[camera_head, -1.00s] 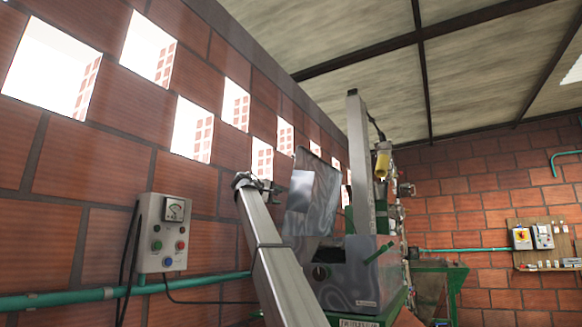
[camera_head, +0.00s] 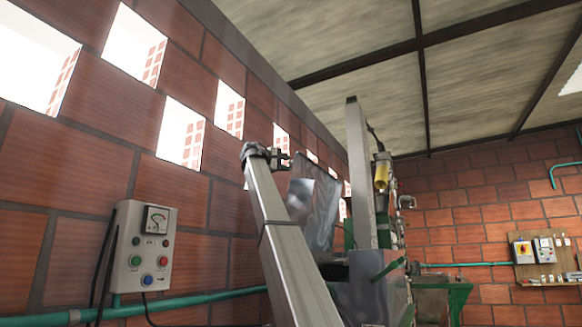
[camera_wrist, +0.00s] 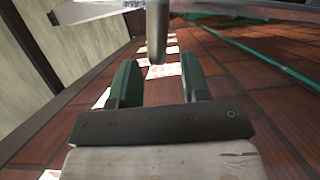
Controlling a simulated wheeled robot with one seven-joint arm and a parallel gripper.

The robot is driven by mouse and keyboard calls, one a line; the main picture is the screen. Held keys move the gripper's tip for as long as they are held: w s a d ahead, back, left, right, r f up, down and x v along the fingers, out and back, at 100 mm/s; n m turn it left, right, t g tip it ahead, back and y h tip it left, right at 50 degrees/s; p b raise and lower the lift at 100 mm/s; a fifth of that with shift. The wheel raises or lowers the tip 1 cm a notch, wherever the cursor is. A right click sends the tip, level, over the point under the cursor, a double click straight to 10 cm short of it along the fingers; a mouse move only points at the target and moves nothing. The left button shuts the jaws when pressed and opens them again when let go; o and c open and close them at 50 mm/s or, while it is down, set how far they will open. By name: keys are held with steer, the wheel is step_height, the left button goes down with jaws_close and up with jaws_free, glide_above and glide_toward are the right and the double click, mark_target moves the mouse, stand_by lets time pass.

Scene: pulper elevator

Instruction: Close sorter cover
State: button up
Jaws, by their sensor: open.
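The sorter cover (camera_head: 315,205) is a shiny metal sheet standing raised above the grey machine body (camera_head: 360,290) in the head view. My gripper (camera_head: 284,160) is at the top end of my arm, close to the cover's upper left edge. In the wrist view my gripper (camera_wrist: 160,72) is open, with a dark green finger on each side. A metal rod (camera_wrist: 157,32) points down between and beyond the fingertips, and I cannot tell whether they touch it. Metal sheet edges cross the top of the wrist view.
A control box (camera_head: 147,248) hangs on the left brick wall, above a green pipe (camera_head: 210,299). A tall metal post (camera_head: 358,175) and a yellow part (camera_head: 381,172) rise behind the cover. A switch board (camera_head: 545,262) is on the far right wall.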

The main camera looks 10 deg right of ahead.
mark_target(291, 165)
steer(key=shift+x, duration=1.7)
jaws_close()
steer(key=shift+d, duration=0.1)
